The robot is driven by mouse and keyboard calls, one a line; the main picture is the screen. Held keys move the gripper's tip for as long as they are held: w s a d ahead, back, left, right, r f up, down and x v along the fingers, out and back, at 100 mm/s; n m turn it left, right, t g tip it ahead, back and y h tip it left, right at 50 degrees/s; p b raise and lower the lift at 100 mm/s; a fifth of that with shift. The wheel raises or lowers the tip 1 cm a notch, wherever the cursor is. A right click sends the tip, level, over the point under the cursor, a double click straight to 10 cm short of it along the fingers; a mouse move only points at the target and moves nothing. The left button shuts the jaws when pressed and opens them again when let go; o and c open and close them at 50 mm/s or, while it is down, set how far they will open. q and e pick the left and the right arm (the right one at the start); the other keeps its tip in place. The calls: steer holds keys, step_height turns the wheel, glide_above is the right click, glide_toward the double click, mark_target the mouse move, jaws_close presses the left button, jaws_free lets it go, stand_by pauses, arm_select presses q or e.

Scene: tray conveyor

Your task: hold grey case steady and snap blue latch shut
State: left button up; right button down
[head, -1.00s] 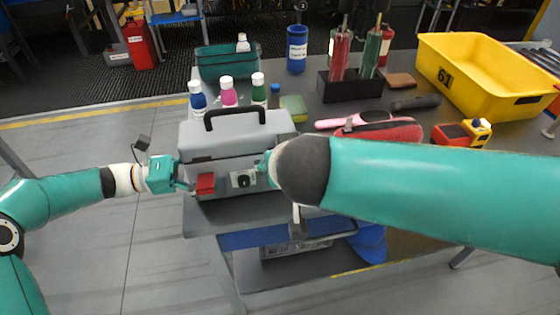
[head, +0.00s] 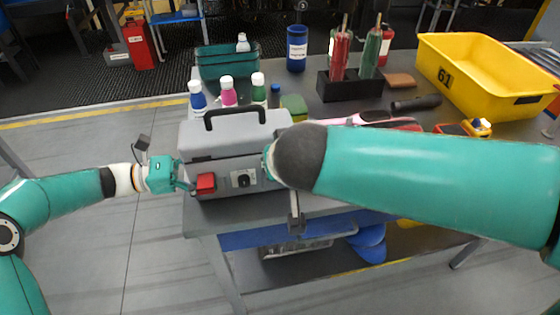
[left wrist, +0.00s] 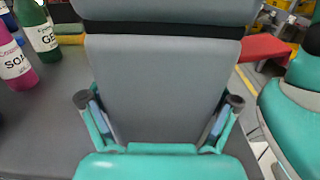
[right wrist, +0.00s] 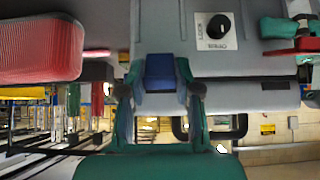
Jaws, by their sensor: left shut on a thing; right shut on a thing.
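The grey case (head: 225,141) stands upright on the table, its lid down over the body with a dark seam between. A red latch (head: 205,183) is at the left of its front. The blue latch (right wrist: 160,72) shows on the case front in the right wrist view; my right arm hides it in the head view. My left gripper (head: 188,184) is shut on the left end of the case; its fingers flank the grey end wall in the left wrist view (left wrist: 158,100). My right gripper (right wrist: 160,95) is shut on the blue latch, a finger on either side.
Several bottles (head: 229,93) and a green bin (head: 225,62) stand behind the case. A black holder with red and green tools (head: 350,87) and a yellow bin (head: 480,80) are at the back right. My right arm covers the table's front right.

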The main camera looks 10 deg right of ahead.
steer(key=shift+w+r+g, duration=0.15)
steer(key=shift+g, duration=0.25)
steer(key=c, duration=0.8)
jaws_free()
steer(key=v, duration=1.2)
